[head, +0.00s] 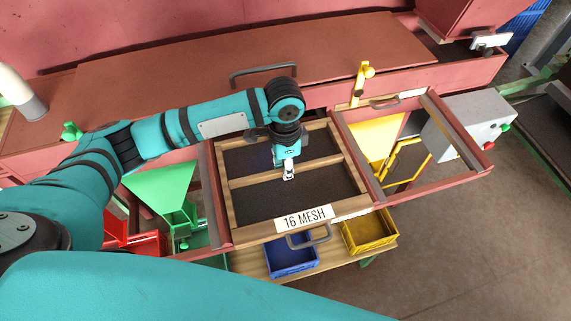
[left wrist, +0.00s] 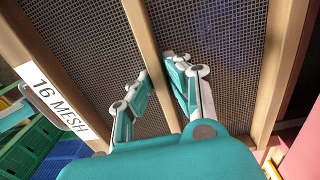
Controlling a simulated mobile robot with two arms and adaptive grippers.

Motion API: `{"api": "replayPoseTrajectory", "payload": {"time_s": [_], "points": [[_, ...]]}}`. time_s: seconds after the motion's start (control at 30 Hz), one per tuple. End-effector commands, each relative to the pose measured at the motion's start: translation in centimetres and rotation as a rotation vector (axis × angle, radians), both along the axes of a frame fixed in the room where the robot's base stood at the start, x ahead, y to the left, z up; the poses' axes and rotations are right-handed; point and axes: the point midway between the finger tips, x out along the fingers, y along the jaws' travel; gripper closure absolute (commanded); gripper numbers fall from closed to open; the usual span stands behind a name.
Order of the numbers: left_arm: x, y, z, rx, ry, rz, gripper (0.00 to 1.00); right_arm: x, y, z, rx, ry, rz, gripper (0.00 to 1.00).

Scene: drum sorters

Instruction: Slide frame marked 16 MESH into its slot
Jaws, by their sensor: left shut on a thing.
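The frame marked 16 MESH (head: 242,230) is a wooden rectangle with dark mesh and a middle crossbar. It lies roughly flat in the middle bay between metal side rails, its labelled edge and grey handle (head: 309,239) facing outward. My left gripper (head: 288,172) reaches down over it and is shut on the crossbar. In the left wrist view the fingers (left wrist: 158,75) straddle the crossbar (left wrist: 143,38), and the label (left wrist: 50,98) shows at left. The frame's far edge is partly hidden by my arm; I cannot tell how deep it sits. My right gripper is not in view.
The red machine deck (head: 200,95) stands behind. An open red bay (head: 476,180) and grey control box (head: 470,125) are at right. A yellow clamp (head: 362,82) rises at the back. A green chute (head: 160,185) and blue (head: 291,262) and yellow bins (head: 368,235) sit below.

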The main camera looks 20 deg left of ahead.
Motion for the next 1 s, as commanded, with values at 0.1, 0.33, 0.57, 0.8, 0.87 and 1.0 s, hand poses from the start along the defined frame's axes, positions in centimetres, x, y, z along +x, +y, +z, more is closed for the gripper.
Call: {"api": "replayPoseTrajectory", "payload": {"time_s": [0.1, 0.33, 0.57, 0.8, 0.87, 1.0], "points": [[0.0, 0.0, -0.1, -0.002, -0.001, -0.001, 0.8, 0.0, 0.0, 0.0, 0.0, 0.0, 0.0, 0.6], [0.0, 0.0, -0.1, 0.0, 0.0, -0.001, 0.59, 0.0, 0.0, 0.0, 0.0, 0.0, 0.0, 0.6], [0.0, 0.0, 0.0, 0.0, 0.001, -0.001, 0.59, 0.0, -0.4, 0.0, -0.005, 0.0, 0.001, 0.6], [0.2, 0.0, 3.5, -0.002, -0.004, -0.002, 0.59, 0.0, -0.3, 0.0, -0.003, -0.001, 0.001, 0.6], [0.3, 0.1, 4.8, -0.002, -0.005, -0.002, 0.59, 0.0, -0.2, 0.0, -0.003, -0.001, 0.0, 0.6], [0.3, 0.1, 7.8, -0.002, -0.004, -0.003, 0.59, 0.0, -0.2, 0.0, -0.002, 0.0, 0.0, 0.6]]}}
